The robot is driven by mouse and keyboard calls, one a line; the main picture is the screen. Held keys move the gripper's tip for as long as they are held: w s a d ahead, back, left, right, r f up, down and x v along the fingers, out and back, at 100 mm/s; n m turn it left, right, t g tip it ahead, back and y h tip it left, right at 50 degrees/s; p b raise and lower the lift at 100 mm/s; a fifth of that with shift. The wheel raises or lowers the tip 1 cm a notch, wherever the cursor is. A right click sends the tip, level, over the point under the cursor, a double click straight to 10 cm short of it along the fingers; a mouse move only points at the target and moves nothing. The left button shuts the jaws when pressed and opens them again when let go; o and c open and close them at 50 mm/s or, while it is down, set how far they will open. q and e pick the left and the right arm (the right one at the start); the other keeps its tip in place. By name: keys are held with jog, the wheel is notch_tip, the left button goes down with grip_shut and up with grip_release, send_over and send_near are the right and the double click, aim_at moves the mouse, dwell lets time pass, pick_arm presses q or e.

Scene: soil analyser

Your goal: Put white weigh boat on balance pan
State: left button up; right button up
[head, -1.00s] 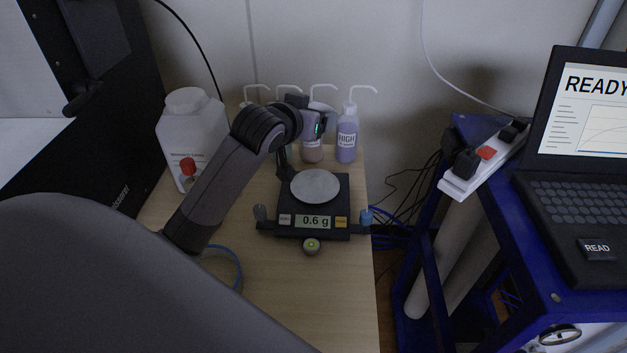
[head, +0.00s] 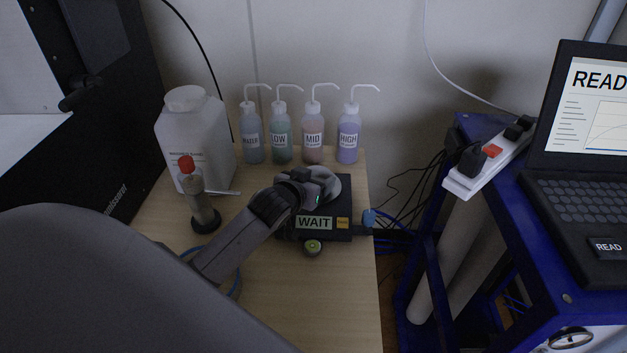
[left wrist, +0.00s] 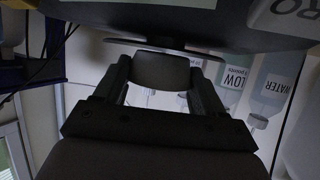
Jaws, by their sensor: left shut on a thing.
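My left gripper (head: 320,183) is over the balance pan (head: 339,188) and covers much of it in the head view. In the left wrist view, my fingers are shut on a shaded, rounded cup shape (left wrist: 160,72), which looks like the weigh boat. Its white colour does not show there. That view is upside down, and the held piece is right at the thin pan (left wrist: 125,42); I cannot tell if they touch. The black balance (head: 340,234) shows WAIT on its display (head: 313,223). The boat is hidden in the head view. My right gripper is not in view.
Several wash bottles (head: 312,142) stand along the back wall. A white jug (head: 200,135) and a red-capped tube on a dark base (head: 198,205) are left of the balance. The blue cart (head: 428,260) carries a laptop and power strip. The front of the wooden table (head: 320,310) is clear.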

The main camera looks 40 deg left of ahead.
pick_arm(q)
jog(key=shift+f, duration=0.15)
jog(key=o, duration=0.8)
jog(key=shift+o, duration=0.2)
jog(key=shift+r, duration=0.2)
jog(key=p+v, duration=0.1)
jog(key=v, duration=1.1)
jog(key=shift+f, duration=0.1)
